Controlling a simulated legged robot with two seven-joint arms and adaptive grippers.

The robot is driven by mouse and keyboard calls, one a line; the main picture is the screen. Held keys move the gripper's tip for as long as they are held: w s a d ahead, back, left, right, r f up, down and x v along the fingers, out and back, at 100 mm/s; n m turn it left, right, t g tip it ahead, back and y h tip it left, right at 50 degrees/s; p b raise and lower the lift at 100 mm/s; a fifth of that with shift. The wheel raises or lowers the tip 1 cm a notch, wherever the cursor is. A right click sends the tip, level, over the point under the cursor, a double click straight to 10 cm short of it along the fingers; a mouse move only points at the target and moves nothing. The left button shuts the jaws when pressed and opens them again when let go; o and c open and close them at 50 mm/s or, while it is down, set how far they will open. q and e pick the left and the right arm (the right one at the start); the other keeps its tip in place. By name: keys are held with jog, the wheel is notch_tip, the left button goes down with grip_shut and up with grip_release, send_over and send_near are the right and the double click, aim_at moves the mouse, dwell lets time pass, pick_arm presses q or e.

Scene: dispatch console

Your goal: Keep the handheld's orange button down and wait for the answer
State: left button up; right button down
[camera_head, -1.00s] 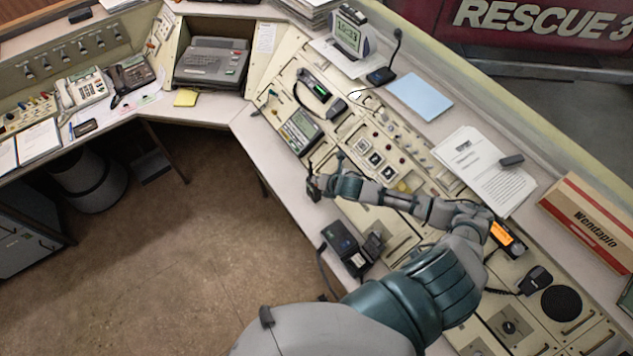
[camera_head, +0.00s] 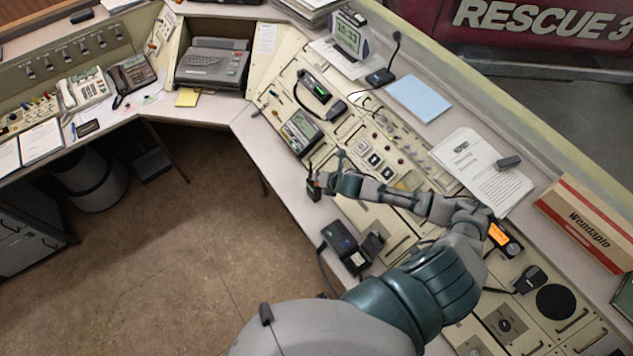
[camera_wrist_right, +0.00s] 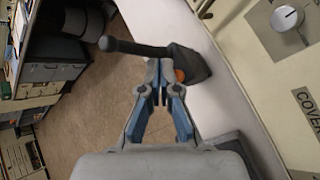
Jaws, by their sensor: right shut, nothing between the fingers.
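The handheld (camera_head: 313,187) is a dark radio with a stubby antenna. It stands upright at the front edge of the console, left of my right gripper (camera_head: 325,181). In the right wrist view the handheld (camera_wrist_right: 190,63) lies just beyond my right gripper (camera_wrist_right: 160,72), its antenna pointing left. The orange button (camera_wrist_right: 179,75) shows on its side, right beside the fingertips. The fingers are shut with nothing between them. They appear to meet the handheld at the button, but I cannot tell whether the button is pressed down. My left gripper is not in view.
A dark charger-like unit (camera_head: 341,237) sits on the front ledge below my forearm. A hand microphone (camera_head: 530,279) and an orange-lit display (camera_head: 499,235) lie near my elbow. A Wendapin box (camera_head: 585,222) and papers (camera_head: 482,172) are at the right. The floor at left is open.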

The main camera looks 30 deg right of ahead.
jog(key=shift+r+p, duration=2.25)
jog(key=shift+r, duration=0.3)
jog(key=shift+f, duration=0.1)
